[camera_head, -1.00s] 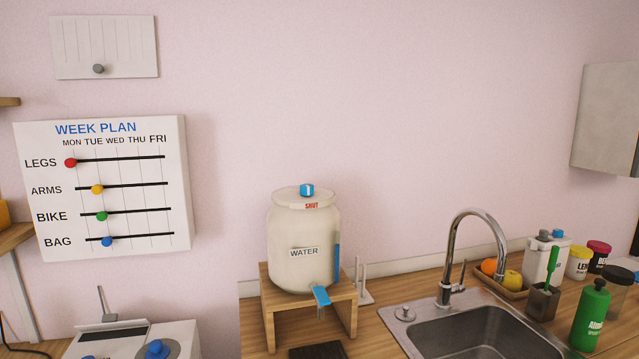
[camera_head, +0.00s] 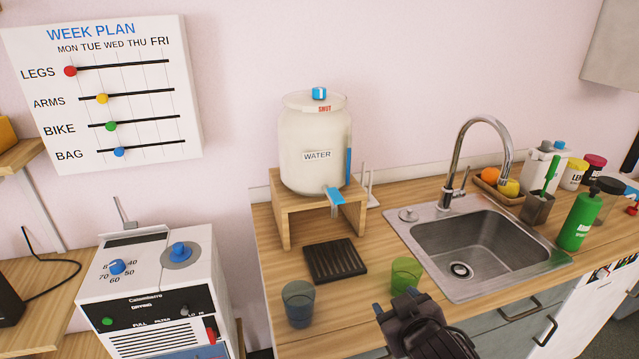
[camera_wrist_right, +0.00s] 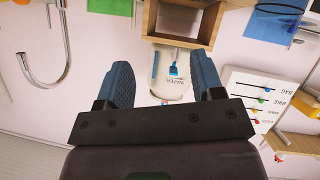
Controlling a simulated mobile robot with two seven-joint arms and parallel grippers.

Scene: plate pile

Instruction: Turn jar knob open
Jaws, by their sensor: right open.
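The cream water jar (camera_head: 314,135) stands upright on a small wooden stand (camera_head: 281,215). Its blue knob (camera_head: 319,94) is on top of the lid, with a red SHUT label beside it. A blue tap (camera_head: 334,195) is at the jar's lower front. My right gripper (camera_head: 393,302) is low at the counter's front, well below and right of the jar, open and empty. In the right wrist view, the jar (camera_wrist_right: 172,88) appears upside down between the two spread fingers (camera_wrist_right: 162,80); its lid end is hidden or unclear there. My left gripper is not in view.
A green cup (camera_head: 406,274) and a blue-grey glass (camera_head: 298,303) stand on the counter near my right gripper. A black drip tray (camera_head: 335,260) lies before the stand. The sink (camera_head: 480,245) and curved faucet (camera_head: 480,125) are to the right. The wall above the jar is clear.

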